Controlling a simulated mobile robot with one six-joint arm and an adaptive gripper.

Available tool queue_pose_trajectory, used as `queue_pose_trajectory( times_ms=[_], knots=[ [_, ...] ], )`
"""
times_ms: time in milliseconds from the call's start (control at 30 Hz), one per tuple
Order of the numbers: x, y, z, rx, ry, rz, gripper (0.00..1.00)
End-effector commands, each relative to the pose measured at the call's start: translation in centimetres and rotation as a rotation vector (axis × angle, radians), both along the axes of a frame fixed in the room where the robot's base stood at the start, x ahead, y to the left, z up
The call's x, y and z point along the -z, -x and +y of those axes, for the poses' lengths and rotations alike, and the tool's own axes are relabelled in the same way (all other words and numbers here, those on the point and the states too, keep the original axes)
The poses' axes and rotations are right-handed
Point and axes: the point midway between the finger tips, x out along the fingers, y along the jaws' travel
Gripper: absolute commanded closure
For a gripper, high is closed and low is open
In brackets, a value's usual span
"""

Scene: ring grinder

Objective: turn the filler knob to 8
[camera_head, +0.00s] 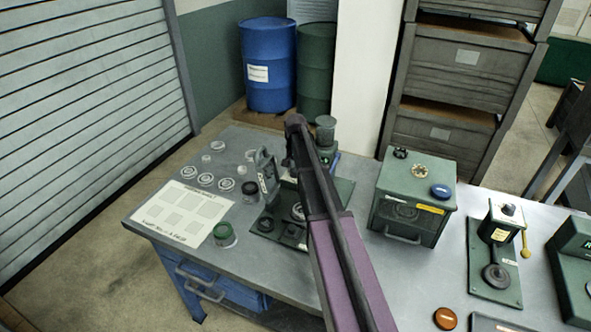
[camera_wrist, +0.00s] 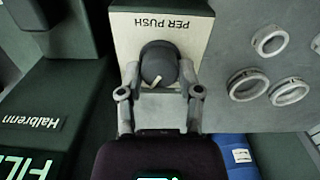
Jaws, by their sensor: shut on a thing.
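The filler knob (camera_wrist: 157,60) is a dark round knob with a white pointer line, on a pale panel (camera_wrist: 190,22) lettered "PER PUSH", upside down in the wrist view. The pointer line points down and slightly left in that view. My gripper (camera_wrist: 158,72) has one finger on each side of the knob and is shut on it. No dial numbers are readable; the fingers and knob cover part of the panel. In the head view my arm hides the knob and most of the station around it.
Several metal rings (camera_wrist: 248,84) lie beside the panel. A dark green housing marked "Halbrenn" (camera_wrist: 40,122) stands close on the left in the wrist view. In the head view, a green box (camera_head: 408,205) stands right of my arm, and a white sheet (camera_head: 183,213) lies left on the bench.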

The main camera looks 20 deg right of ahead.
Motion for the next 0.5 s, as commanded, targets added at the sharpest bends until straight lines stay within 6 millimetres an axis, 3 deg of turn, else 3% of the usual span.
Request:
queue_pose_trajectory(
  times_ms=[500],
  knots=[
    [0.01,-0.11,0.0,-0.384,0.001,0.0,1.0]
  ],
)
